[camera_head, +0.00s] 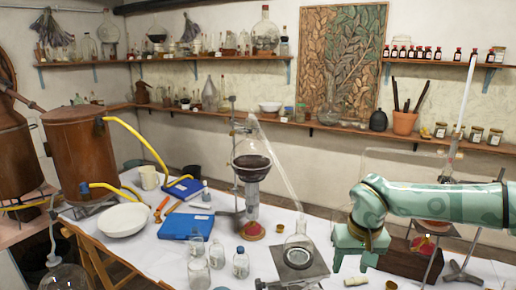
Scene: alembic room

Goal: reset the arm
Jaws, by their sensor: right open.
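My right arm, pale green, comes in from the right edge and reaches over the white-covered table (300,219). Its right gripper (353,264) points down with its two fingers apart, and nothing shows between them. It is just right of a clear conical flask (298,252) on a dark square plate. I cannot tell how high it is above the table. My left gripper is not in view.
A retort with dark liquid (251,164) stands on a stand mid-table. Blue books (184,227), a white bowl (122,220) and small jars (240,264) are to the left. A wooden box (404,262) and metal stands are behind and right of the gripper.

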